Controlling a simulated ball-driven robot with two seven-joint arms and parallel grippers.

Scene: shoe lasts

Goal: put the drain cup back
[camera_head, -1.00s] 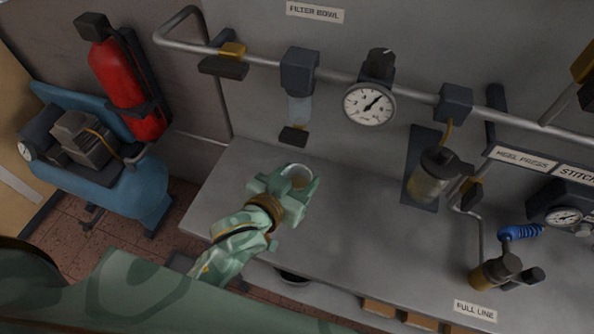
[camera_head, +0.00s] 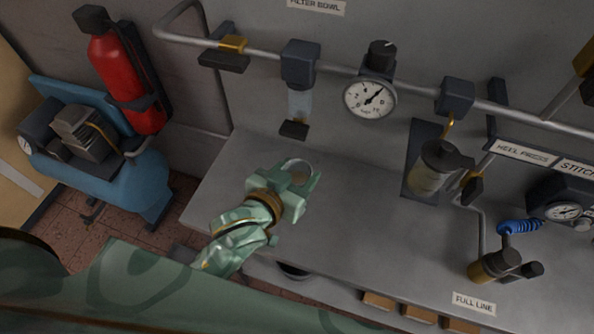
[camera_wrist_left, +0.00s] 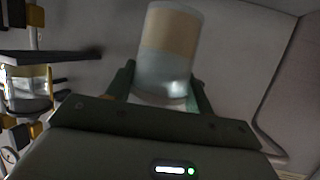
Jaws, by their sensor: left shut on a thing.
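My left gripper (camera_head: 301,180) is over the grey bench, shut on a pale cup. In the head view the rim of the cup (camera_head: 297,165) shows between the fingers. In the left wrist view the cup (camera_wrist_left: 168,52) is translucent, with a tan band around its upper part, and the fingers (camera_wrist_left: 161,90) grip its lower part from both sides. The filter bowl (camera_head: 299,103) hangs from the pipe on the wall, beyond and above the gripper. My right gripper is not in view.
The bench (camera_head: 350,215) is clear around the gripper. A pressure gauge (camera_head: 369,99) and an oiler-like jar (camera_head: 432,172) are on the wall pipe to the right. A red extinguisher (camera_head: 122,75) and a blue compressor (camera_head: 105,180) stand at left.

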